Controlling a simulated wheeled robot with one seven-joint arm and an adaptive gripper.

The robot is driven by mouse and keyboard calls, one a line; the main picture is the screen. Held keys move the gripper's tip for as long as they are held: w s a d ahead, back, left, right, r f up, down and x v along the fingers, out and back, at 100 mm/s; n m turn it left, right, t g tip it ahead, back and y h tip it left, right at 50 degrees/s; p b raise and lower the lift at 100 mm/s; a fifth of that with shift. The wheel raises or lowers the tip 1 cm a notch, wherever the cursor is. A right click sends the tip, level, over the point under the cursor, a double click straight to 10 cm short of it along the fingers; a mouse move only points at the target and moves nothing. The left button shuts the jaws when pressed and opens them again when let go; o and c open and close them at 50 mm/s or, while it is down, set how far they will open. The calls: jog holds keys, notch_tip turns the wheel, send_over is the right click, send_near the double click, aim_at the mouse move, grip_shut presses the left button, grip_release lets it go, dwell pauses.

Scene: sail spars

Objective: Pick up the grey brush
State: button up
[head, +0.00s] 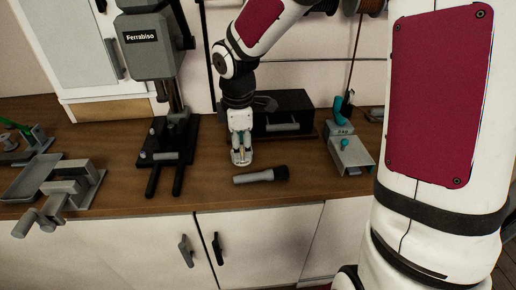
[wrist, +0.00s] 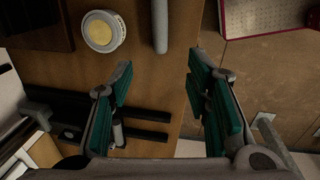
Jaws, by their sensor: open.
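The grey brush (head: 255,177) lies on the wooden worktop near its front edge, its handle to the left and its dark bristles to the right. My gripper (head: 241,154) points down just behind the handle in the head view, its fingers small and partly unclear. In the wrist view my gripper (wrist: 158,72) is open, with teal pads apart and nothing between them. The rounded end of the grey brush handle (wrist: 160,25) shows beyond the fingertips, roughly in line with the gap. The bristles are out of the wrist view.
A round tin with a yellowish top (wrist: 103,32) sits beside the handle. A drill press (head: 165,140) with a forked black base stands left. A grey vise (head: 62,190) is farther left, a dark drawer box (head: 283,112) behind, and a small metal box (head: 350,152) right.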

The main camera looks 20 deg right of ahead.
jog(key=f, duration=0.1)
send_over(246, 176)
jog(key=f, duration=0.8)
jog(key=shift+s+a+f+b, duration=0.15)
jog(key=shift+s+a+b, duration=0.15)
jog(key=shift+a+b, duration=0.1)
jog(key=shift+w+d+f, duration=0.1)
jog(key=shift+d+f, duration=0.05)
jog(key=shift+f, duration=0.7)
jog(key=shift+w+d+f, duration=0.1)
jog(key=shift+f, duration=0.75)
jog(key=shift+w+d+f, duration=0.1)
jog(key=shift+d+f, duration=0.05)
jog(key=shift+f, duration=0.7)
grip_shut()
